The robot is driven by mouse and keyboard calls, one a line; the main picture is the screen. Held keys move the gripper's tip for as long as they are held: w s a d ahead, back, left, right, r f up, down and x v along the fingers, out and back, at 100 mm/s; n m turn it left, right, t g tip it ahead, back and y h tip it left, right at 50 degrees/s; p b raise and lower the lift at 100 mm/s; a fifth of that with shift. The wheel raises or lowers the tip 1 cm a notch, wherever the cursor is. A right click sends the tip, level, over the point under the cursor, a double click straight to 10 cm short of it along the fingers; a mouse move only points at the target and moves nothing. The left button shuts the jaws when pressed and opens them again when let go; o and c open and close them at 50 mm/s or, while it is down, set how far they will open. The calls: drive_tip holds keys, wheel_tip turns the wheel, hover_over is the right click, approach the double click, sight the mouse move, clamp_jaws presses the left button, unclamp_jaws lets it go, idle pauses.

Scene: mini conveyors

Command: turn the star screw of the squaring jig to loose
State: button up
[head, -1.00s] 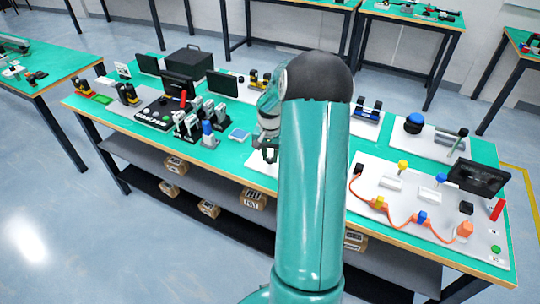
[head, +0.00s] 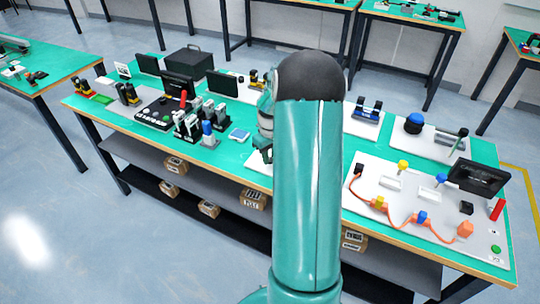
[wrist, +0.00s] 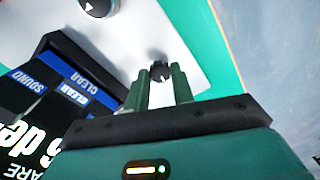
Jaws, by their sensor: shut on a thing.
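The star screw (wrist: 160,71) is a small black knob over the white base plate of the squaring jig (wrist: 150,30) in the wrist view. My gripper (wrist: 161,75) has its two green fingers on either side of the knob and is shut on it. The knob's top shows a small light mark; its thread is hidden. In the head view my gripper (head: 265,153) is low at the front edge of the bench, left of my arm, which hides most of the jig there.
In the wrist view a black block (wrist: 65,60) with blue SOUND and CLEAR labels stands left of the fingers. In the head view, upright clamps (head: 190,122) stand left of my gripper and a cabled board (head: 400,215) lies right.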

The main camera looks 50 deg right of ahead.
sight(270, 159)
drive_tip(key=shift+n, duration=1)
drive_tip(key=o, duration=1)
drive_tip(key=shift+r, duration=0.1)
wheel_tip(270, 159, up, 14)
